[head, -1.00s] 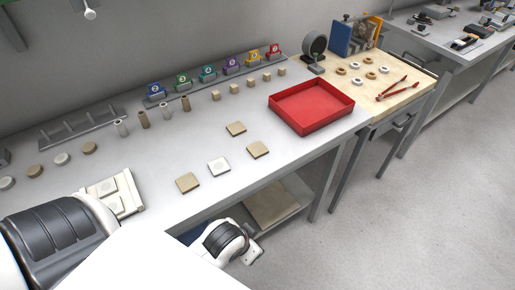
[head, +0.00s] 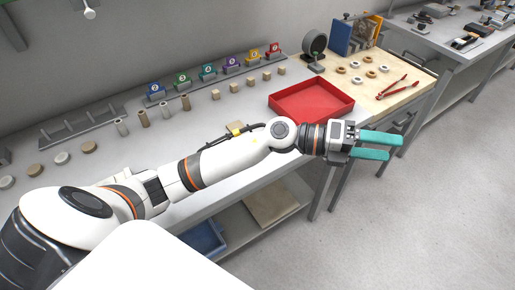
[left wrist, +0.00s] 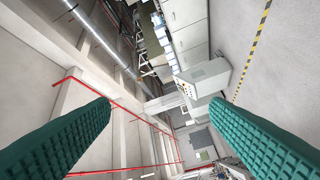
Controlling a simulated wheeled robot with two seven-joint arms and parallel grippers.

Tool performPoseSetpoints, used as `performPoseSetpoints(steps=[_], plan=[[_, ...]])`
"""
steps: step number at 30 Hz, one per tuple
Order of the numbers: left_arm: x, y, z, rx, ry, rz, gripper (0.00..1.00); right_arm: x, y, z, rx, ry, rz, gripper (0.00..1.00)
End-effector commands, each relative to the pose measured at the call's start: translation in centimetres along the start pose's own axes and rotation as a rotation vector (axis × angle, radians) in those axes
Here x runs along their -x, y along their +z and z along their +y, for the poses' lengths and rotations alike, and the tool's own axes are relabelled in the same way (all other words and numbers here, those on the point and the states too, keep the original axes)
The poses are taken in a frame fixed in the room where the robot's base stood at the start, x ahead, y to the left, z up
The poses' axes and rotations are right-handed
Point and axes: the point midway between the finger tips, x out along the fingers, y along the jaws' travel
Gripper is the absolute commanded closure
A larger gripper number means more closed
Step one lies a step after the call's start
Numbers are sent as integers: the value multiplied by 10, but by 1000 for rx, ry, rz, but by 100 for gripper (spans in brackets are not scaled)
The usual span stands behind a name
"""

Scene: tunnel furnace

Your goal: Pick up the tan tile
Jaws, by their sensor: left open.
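In the head view, part of a tan tile (head: 236,127) shows on the grey bench just behind my left forearm. The other tiles on this stretch of bench are hidden by my arm. My left gripper (head: 393,147) is stretched out to the right, past the bench's front edge, over the floor. Its two teal fingers are apart with nothing between them. In the left wrist view the fingers (left wrist: 160,120) stand wide apart, with only the room behind them and no tile. My right gripper is not in view.
A red tray (head: 325,107) sits on the bench behind my left wrist. Small tan blocks (head: 235,87), cylinders (head: 144,118) and numbered signs (head: 208,73) line the back. A wooden-topped table (head: 405,97) with rings and red tongs (head: 398,87) adjoins at right.

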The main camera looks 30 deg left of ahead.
Motion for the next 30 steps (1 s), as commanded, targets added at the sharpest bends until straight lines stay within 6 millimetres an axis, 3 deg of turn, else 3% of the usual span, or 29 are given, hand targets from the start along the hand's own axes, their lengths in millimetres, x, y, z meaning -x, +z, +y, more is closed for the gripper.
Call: performPoseSetpoints(steps=[5,9,12,15,18,23,30], plan=[[32,0,-56,-252,-346,-381,29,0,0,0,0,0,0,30],[98,-28,-97,-353,-697,-629,29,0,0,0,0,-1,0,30],[156,-57,-110,-364,-954,-756,29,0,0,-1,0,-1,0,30],[207,-83,-108,-335,-1167,-835,29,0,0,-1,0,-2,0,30],[243,-99,-101,-295,-1313,-880,29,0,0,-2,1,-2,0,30],[267,-106,-98,-259,-1406,-908,29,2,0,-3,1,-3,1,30],[271,-90,-133,-256,-1407,-912,29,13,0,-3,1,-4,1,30]])
